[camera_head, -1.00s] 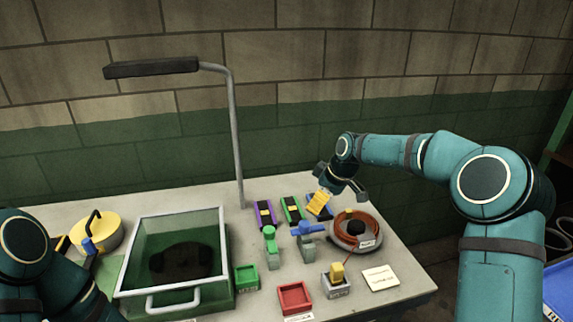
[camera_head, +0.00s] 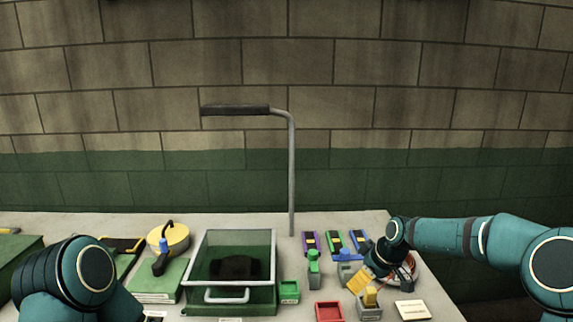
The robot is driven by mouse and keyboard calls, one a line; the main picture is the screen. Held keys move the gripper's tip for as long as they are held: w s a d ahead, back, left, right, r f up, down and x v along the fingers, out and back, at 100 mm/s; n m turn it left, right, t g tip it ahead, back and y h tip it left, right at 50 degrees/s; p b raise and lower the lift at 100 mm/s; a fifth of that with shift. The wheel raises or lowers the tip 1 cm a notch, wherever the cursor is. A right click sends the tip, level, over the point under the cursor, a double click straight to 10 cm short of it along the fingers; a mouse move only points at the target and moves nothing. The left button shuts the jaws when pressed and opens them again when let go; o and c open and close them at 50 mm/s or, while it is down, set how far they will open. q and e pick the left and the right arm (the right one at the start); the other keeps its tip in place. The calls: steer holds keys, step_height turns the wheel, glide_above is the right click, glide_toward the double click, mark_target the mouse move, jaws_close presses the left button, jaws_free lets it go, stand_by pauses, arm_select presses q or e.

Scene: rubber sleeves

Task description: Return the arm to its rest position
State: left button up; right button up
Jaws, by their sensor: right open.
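My right arm reaches in from the right edge, over the right end of the table. My right gripper (camera_head: 368,279) is open and points down and left, low over the table near the cable reel (camera_head: 409,268). A pale yellow piece (camera_head: 357,283) shows at its fingertips; I cannot tell whether it is part of the gripper. My left arm shows at the lower left, but its gripper is out of view.
Purple (camera_head: 310,243), green (camera_head: 334,243) and blue (camera_head: 360,241) blocks lie behind the right gripper. A grey block with a yellow top (camera_head: 369,309) stands just in front. A glass-lidded box (camera_head: 204,267), lamp post (camera_head: 292,180), green bin (camera_head: 289,292) and red bin (camera_head: 328,312) stand leftward.

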steer(key=shift+m+y, duration=0.3)
steer(key=shift+m, duration=0.5)
steer(key=a+f, duration=0.1)
steer(key=f, duration=0.1)
steer(key=s+a+f, duration=0.1)
steer(key=f, duration=0.2)
steer(key=s+a+f, duration=0.1)
steer(key=a+f, duration=0.1)
steer(key=shift+f, duration=0.2)
steer(key=s+a+f+m, duration=0.2)
steer(key=s+f, duration=0.3)
steer(key=s, duration=0.3)
steer(key=s+a+f+m, duration=0.2)
steer(key=s+f+m, duration=0.2)
steer(key=s, duration=0.5)
steer(key=s+a+f+m+g, duration=0.1)
steer(key=s+a+f+m, duration=0.1)
steer(key=s+f, duration=0.4)
steer(key=s+m, duration=0.1)
steer(key=s, duration=0.2)
